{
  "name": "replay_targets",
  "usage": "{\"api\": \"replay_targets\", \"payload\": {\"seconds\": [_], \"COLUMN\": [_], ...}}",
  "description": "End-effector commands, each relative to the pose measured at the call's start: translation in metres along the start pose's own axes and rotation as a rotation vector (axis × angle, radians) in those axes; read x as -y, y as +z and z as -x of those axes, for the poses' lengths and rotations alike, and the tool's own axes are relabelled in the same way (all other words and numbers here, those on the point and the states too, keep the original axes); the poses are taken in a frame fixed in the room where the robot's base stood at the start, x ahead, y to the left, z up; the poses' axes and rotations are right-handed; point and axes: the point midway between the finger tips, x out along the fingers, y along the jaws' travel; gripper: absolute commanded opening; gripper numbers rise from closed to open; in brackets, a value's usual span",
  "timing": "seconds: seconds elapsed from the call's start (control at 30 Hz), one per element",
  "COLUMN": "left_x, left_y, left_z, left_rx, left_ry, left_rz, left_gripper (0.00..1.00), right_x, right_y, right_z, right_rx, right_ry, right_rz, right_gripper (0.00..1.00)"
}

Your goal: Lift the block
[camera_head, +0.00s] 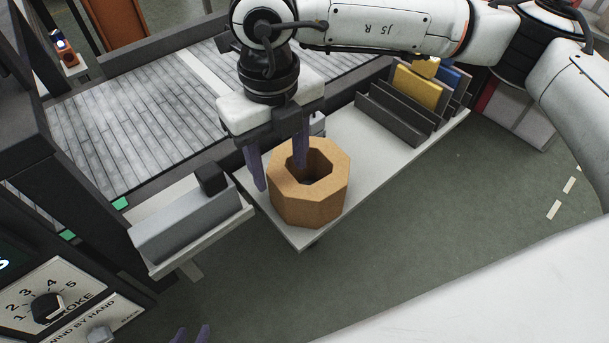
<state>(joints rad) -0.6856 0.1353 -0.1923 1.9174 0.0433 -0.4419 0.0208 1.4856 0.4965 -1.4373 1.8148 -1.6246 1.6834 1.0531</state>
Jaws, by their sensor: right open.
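The block (325,205) is a tan eight-sided ring with a hole through its middle, lying flat on the near left end of a pale shelf. My right gripper (279,170) points down over its left side with purple fingers apart. One finger hangs outside the block's left side; the other is over or in the hole, its tip depth unclear. The block's wall shows between the fingers, and I cannot tell whether either touches it.
The pale shelf (385,165) holds a dark rack (400,118) with yellow and blue plates at its far right. A roller conveyor (135,125) runs behind. A grey bar (190,228) lies on a tray left of the block. A control panel (60,300) stands lower left.

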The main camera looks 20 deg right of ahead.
Motion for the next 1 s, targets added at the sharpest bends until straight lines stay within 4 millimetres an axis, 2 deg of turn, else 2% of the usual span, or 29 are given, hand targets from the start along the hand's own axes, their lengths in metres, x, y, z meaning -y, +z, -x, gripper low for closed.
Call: {"api": "replay_targets", "payload": {"seconds": [0.1,0.33,0.53,0.67,0.87,1.0], "left_x": [0.0,0.0,0.0,0.0,0.0,0.0], "left_y": [0.0,-0.002,-0.005,-0.006,-0.006,-0.005], "left_z": [0.002,0.006,0.009,0.01,0.01,0.009], "left_rx": [0.003,0.004,0.004,0.004,0.004,0.005], "left_ry": [0.0,-0.001,-0.001,-0.002,-0.002,-0.002], "left_rz": [0.001,0.003,0.003,0.003,0.003,0.003], "left_gripper": [0.31,0.31,0.31,0.31,0.31,0.31], "right_x": [0.0,0.002,0.004,0.004,0.004,0.004], "right_y": [-0.001,-0.001,-0.001,-0.001,0.0,0.0], "right_z": [-0.019,-0.043,-0.074,-0.083,-0.084,-0.084], "right_rx": [-0.004,-0.003,-0.004,-0.001,0.0,0.0], "right_ry": [0.001,0.004,0.004,0.005,0.005,0.005], "right_rz": [0.001,0.002,0.003,0.004,0.004,0.004], "right_gripper": [0.49,0.49,0.49,0.49,0.49,0.29]}}
